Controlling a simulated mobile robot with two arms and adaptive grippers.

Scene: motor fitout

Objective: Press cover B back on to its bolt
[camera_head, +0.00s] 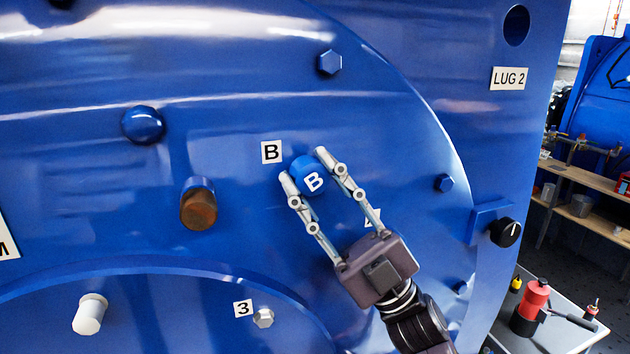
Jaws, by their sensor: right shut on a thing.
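Cover B (312,182) is a small blue cap marked with a white B. It sits between the fingers of my right gripper (307,170), which is shut on it. The cover is against or very near the blue motor face, just below right of the white B label (271,152). The bolt behind it is hidden, and I cannot tell whether the cover is seated on it. My left gripper is not in view.
A brown-ended stub (198,205) and a blue domed cap (143,125) stick out to the left. A white peg (89,314) and a hex bolt (263,318) by label 3 are below. A black knob (505,232) is at right, above a tray (554,332) with tools.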

